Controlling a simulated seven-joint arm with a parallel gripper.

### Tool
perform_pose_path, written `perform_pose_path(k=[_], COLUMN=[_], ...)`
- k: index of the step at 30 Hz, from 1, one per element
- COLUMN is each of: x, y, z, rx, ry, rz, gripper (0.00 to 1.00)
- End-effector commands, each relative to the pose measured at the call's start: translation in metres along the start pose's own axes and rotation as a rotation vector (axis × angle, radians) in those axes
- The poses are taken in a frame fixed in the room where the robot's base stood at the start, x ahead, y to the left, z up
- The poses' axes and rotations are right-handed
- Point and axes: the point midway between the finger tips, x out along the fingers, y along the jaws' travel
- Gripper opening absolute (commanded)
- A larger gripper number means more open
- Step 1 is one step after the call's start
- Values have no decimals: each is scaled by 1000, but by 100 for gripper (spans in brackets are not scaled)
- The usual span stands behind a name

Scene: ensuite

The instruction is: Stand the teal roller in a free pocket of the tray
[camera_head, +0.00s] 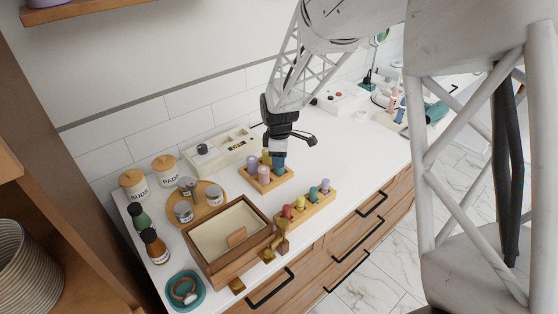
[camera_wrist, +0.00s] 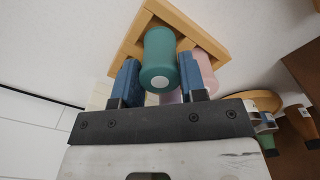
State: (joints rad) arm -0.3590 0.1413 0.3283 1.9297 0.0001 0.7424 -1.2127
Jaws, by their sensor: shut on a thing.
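In the wrist view the teal roller (camera_wrist: 160,52) is between the two blue fingers of my gripper (camera_wrist: 160,74), which is shut on it. The wooden tray (camera_wrist: 133,35) lies behind the roller's far end; I cannot tell whether the roller touches it. A pink roller (camera_wrist: 203,67) stands close beside the right finger, and part of a lilac roller shows below. In the head view my gripper (camera_head: 278,162) is over the right part of the tray (camera_head: 266,188), which holds lilac, pink and yellow rollers. The fingers hide the held roller there.
A wooden rack (camera_head: 308,211) with red, yellow, teal and lilac pieces stands in front. A wooden box (camera_head: 207,279) is at left front, near a round tray with jars (camera_head: 183,213). A white organizer (camera_head: 222,151) stands behind.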

Motion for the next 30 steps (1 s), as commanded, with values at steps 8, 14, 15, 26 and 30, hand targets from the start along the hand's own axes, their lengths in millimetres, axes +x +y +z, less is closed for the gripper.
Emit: perform_pose_path(k=[8,14,15,26,30], x=[14,14,14,16,16], y=[0,0,0,0,0], z=[0,0,0,0,0], rx=[0,0,0,0,0], ry=[0,0,0,0,0], rz=[0,0,0,0,0], gripper=[15,15,15,64,64])
